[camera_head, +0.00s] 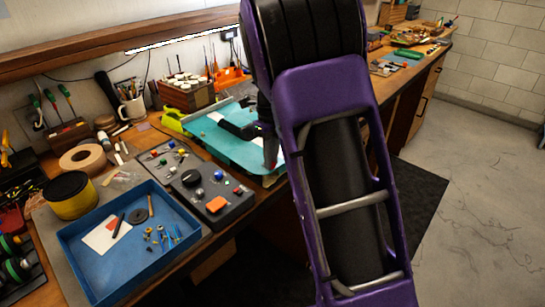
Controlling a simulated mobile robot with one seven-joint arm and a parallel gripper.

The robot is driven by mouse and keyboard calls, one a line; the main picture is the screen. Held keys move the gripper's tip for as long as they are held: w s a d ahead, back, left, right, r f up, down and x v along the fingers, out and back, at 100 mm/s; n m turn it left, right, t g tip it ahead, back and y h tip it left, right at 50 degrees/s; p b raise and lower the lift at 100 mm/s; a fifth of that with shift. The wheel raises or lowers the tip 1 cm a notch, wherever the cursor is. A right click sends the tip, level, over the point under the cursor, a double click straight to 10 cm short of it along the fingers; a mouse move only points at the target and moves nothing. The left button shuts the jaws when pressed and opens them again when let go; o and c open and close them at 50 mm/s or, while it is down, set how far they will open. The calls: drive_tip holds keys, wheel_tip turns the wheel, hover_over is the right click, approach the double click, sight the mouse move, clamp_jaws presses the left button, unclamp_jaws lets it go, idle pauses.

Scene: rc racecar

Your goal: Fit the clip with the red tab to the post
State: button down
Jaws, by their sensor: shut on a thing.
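My gripper (268,143) is partly hidden behind my purple arm, low over the right end of the teal tray-like body (233,148). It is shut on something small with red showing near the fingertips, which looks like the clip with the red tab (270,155). The clip's shape and tilt are too small to tell. The teal body carries a black-and-white strip (236,129). I cannot make out the post clearly, nor whether the clip touches it.
A dark board (236,211) with coloured knobs and an orange block (216,204) lies left of the gripper. A blue tray (80,238) holds small parts. A tape roll (82,157), yellow tin (70,196) and mug (132,109) crowd the bench's left. Open floor lies right.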

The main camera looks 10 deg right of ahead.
drive_tip(key=shift+w+a, duration=0.15)
drive_tip(key=shift+w, duration=0.1)
drive_tip(key=c, duration=0.8)
unclamp_jaws()
drive_tip(key=shift+o, duration=0.2)
drive_tip(key=shift+r, duration=0.1)
wheel_tip(320, 180, up, 17)
drive_tip(key=p, duration=0.2)
drive_tip(key=shift+r, duration=0.15)
